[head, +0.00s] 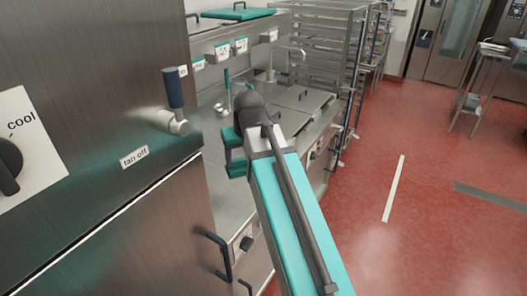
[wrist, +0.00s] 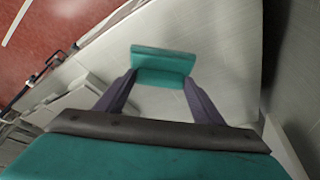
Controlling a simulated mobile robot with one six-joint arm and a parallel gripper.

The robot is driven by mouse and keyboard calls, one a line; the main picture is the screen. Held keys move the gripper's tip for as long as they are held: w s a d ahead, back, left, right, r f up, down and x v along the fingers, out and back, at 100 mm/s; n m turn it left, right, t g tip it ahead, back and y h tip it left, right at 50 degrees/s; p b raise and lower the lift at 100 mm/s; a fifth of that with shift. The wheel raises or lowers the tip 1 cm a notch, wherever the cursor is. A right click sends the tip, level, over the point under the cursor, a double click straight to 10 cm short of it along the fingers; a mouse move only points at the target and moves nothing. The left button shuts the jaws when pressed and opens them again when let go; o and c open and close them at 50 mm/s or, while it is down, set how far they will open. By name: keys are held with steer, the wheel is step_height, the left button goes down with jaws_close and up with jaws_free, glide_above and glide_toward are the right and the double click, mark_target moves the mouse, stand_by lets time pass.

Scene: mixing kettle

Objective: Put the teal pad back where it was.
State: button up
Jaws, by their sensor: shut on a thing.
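The teal pad (wrist: 163,62) shows in the wrist view, between the tips of my two dark fingers. My gripper (wrist: 162,82) is shut on it. A pale surface lies behind the pad in that view; I cannot tell how far the pad is from it. In the head view my arm reaches up to the steel counter, and teal parts (head: 234,150) show at its end. I cannot tell there which part is pad and which is gripper. A separate teal panel with a dark handle (head: 238,14) lies on the high ledge at the back.
A steel cabinet with a "cool" dial (head: 8,165) and a "fan off" lever (head: 174,100) stands close on the left. The steel counter (head: 228,190) has lidded sections (head: 300,97). A rack (head: 328,40) stands beyond.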

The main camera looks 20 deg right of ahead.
mark_target(233, 172)
steer(key=a, duration=0.2)
steer(key=s+a, duration=0.1)
steer(key=a, duration=0.1)
steer(key=shift+s, duration=0.15)
steer(key=shift+d, duration=0.15)
